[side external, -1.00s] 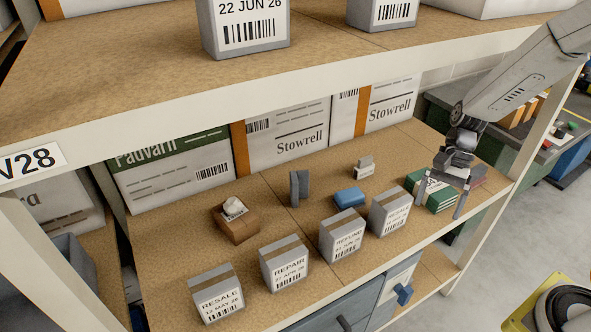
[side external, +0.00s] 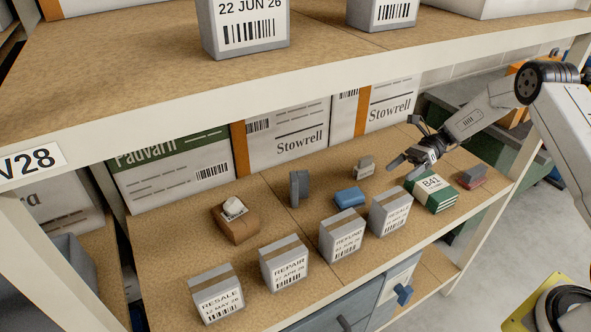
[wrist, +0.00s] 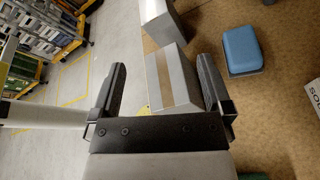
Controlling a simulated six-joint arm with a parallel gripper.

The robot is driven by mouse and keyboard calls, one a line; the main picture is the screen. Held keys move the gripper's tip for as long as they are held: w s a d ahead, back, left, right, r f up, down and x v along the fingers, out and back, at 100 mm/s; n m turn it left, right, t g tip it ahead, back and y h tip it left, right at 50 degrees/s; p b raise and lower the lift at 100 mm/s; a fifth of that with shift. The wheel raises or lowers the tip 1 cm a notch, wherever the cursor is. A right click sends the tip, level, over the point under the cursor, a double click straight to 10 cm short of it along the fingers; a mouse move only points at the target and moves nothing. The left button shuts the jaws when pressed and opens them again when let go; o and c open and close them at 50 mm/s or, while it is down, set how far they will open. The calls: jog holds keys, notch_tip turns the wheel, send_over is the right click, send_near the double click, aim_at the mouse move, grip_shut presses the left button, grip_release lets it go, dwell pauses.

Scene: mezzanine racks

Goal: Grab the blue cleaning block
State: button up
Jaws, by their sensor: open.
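The blue cleaning block (side external: 349,197) lies flat on the shelf board, behind the grey boxes labelled REFUND and RESALE. In the wrist view the blue block (wrist: 242,50) is at the upper right, outside the span of the fingers.
Several grey labelled boxes (side external: 342,240) line the front edge. The upper shelf (side external: 300,75) overhangs the work.

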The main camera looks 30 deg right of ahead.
aim_at(354, 193)
jog(key=w+f+n, duration=0.1)
jog(key=w+f, duration=0.1)
jog(key=f, duration=0.1)
jog(key=w+f+t, duration=0.1)
jog(key=w+f, duration=0.2)
jog(key=w+a+f+n+h, duration=0.1)
jog(key=w+f, duration=0.2)
jog(key=shift+w+f+n+t, duration=0.25)
jog(key=shift+n+t, duration=0.05)
jog(key=shift+t, duration=0.1)
jog(key=shift+w+d+f, duration=0.2)
jog(key=shift+f, duration=0.45)
jog(key=shift+a, duration=0.1)
jog(key=shift+x, duration=1.25)
jog(key=shift+x, duration=2.6)
